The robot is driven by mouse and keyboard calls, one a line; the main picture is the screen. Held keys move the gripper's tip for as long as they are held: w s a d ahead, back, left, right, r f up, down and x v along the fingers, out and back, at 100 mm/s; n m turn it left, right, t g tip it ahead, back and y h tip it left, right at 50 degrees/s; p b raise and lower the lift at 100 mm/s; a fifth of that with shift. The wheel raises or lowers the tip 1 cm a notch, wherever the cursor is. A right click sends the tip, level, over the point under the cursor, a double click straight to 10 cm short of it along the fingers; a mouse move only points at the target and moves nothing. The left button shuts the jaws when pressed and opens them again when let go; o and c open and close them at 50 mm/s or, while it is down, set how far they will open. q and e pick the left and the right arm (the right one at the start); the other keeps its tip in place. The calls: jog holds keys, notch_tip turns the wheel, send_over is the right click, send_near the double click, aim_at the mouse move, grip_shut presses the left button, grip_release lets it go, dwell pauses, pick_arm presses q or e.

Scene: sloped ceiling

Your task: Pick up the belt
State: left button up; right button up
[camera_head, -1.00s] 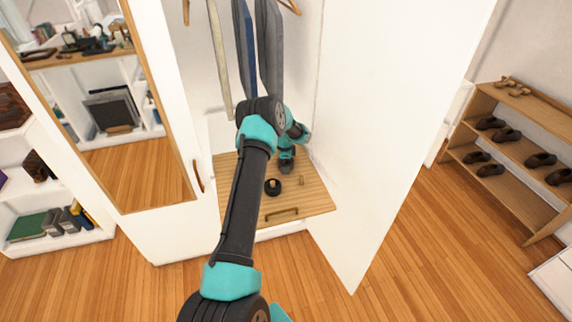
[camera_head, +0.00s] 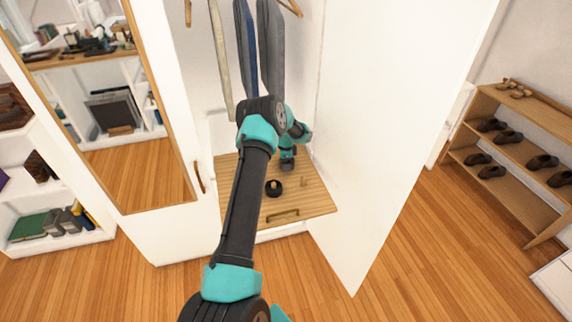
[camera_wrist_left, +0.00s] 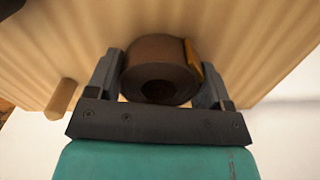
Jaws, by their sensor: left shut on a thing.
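A brown belt (camera_wrist_left: 160,65), rolled into a coil, sits between the two fingers of my left gripper (camera_wrist_left: 160,78) in the left wrist view. The fingers are shut on its sides, and a small yellowish piece shows at its right edge. In the head view my left gripper (camera_head: 287,165) points down at the back of the slatted wooden drawer or shelf (camera_head: 310,200) in the wardrobe. The held belt cannot be made out clearly there. My right gripper is not in view.
A dark ring-shaped coil (camera_head: 274,188) and a small wooden peg (camera_head: 304,182) stand on the slatted surface. Clothes (camera_head: 270,50) hang above. A white wardrobe door (camera_head: 390,120) stands open at the right, with a mirror door (camera_head: 130,110) at the left.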

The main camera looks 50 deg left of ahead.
pick_arm(q)
notch_tip(320, 180, up, 9)
dwell(0.4)
dwell(0.4)
